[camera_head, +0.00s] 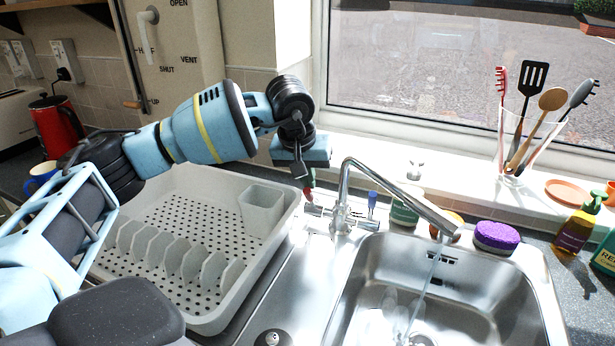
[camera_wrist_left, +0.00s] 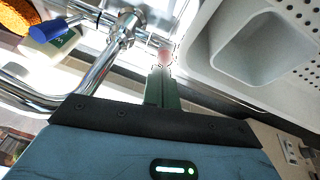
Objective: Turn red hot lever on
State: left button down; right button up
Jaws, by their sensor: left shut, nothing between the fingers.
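The chrome tap (camera_head: 345,200) stands behind the sink, its spout reaching right over the basin. Its red hot lever (camera_head: 309,178) is on the left side, partly hidden by my left gripper in the head view. In the left wrist view the red lever (camera_wrist_left: 165,56) shows just beyond the fingertips. The blue lever (camera_head: 372,199) is on the tap's right side; it also shows in the left wrist view (camera_wrist_left: 48,30). My left gripper (camera_head: 301,172) is shut and empty, its fingertips (camera_wrist_left: 163,74) close to the red lever. I cannot tell if they touch. My right gripper is out of view.
A grey dish rack (camera_head: 180,215) lies below my left arm. A steel sink (camera_head: 545,290) is at the right, with water falling from the spout. A purple sponge (camera_head: 497,236), a soap bottle (camera_head: 577,228) and a glass of utensils (camera_head: 515,155) stand near the window.

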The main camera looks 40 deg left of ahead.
pick_arm(q)
jog(key=shift+w, duration=0.2)
jog(key=shift+s+r, duration=0.1)
jog(key=shift+r, duration=0.1)
jog(key=v, duration=0.6)
jog(key=shift+s+r, duration=0.2)
jog(key=shift+r, duration=0.45)
notch_tip(320, 180, up, 4)
jog(key=w+a+b, duration=0.1)
jog(key=w+a, duration=0.1)
jog(key=w, duration=0.1)
jog(key=f, duration=1)
jog(key=shift+w+d+f+p, duration=0.3)
jog(key=shift+d+f, duration=0.1)
jog(key=shift+s+d+f, duration=0.35)
jog(key=shift+s+f, duration=0.1)
jog(key=shift+s, duration=0.1)
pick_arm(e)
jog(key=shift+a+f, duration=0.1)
